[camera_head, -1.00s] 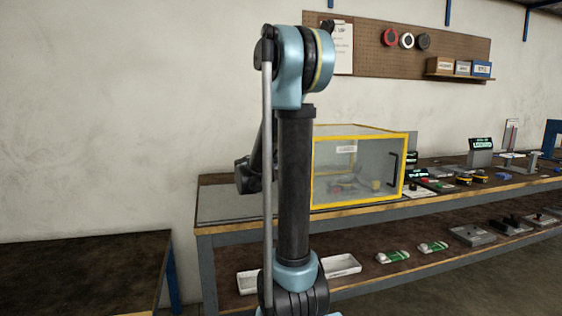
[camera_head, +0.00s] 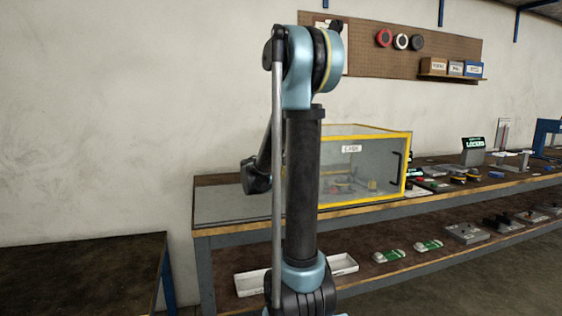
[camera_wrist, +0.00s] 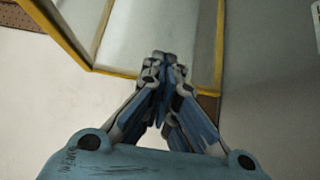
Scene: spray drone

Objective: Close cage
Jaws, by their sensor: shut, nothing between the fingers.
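The cage (camera_head: 408,165) is a clear box with a yellow frame on the bench. Its front panel carries a small label (camera_head: 351,149) and a black handle (camera_head: 397,167) near the right edge. My arm hides the cage's left part, and I cannot tell from here whether the door is fully shut. In the wrist view, yellow frame edges (camera_wrist: 150,80) and pale panels of the cage fill the upper part. My gripper (camera_wrist: 163,62) is shut and empty, its tips over the yellow edge; contact is unclear. The gripper is hidden in the head view.
The bench top (camera_head: 232,205) is bare left of the cage. Right of it stand several devices, one with a lit display (camera_head: 474,143). A lower shelf holds a white tray (camera_head: 343,264) and small items. A dark table (camera_head: 80,275) stands at left.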

